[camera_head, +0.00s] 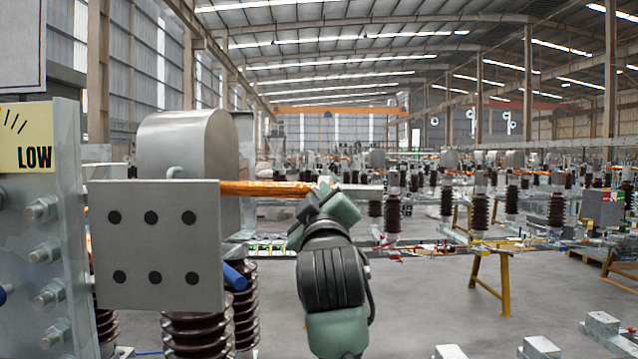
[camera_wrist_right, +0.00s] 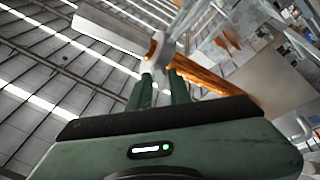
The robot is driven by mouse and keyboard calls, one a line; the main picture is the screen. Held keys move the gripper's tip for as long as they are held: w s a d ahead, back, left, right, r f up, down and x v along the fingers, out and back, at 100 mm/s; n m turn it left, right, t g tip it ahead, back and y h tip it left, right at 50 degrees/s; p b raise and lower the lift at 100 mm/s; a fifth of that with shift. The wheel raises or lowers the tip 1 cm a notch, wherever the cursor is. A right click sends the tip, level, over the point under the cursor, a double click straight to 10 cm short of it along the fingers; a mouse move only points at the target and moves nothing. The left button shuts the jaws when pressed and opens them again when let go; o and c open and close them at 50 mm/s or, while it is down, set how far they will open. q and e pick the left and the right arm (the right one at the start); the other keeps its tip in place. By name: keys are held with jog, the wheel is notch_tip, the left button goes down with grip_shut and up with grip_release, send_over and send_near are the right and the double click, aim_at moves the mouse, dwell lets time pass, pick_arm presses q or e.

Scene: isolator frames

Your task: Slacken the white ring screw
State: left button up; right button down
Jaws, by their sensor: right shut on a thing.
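My right gripper (camera_head: 325,194) is at the end of the copper-coloured bar, to the right of the grey plate with black bolts. In the right wrist view its two green fingers (camera_wrist_right: 166,82) stand close together, shut on a pale piece (camera_wrist_right: 163,55) that looks like the white ring screw. The fingers hide much of this piece, and its ring shape is not clear. The copper bar (camera_head: 265,188) runs left from the gripper to the plate; it also shows in the right wrist view (camera_wrist_right: 205,75). My left gripper is not in view.
The grey plate (camera_head: 155,245) and a rounded metal housing (camera_head: 185,150) stand left of the gripper, above brown ribbed insulators (camera_head: 197,334). A bolted panel marked LOW (camera_head: 60,290) is at the far left. Open floor (camera_head: 430,315) lies to the right, with a yellow trestle (camera_head: 505,285).

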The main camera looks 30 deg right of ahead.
pick_arm(q)
notch_tip(320, 180, up, 6)
jog(key=p, duration=0.4)
jog(key=shift+f+p, duration=0.25)
jog(key=shift+p, duration=0.05)
pick_arm(e)
jog(key=n+y, duration=0.2)
jog(key=n, duration=0.3)
jog(key=shift+r, duration=0.1)
jog(key=c, duration=1.3)
grip_release()
jog(key=shift+d, duration=0.1)
pick_arm(q)
jog(key=shift+f+b, duration=1.65)
pick_arm(e)
jog(key=v, duration=0.7)
jog(key=shift+s, duration=0.4)
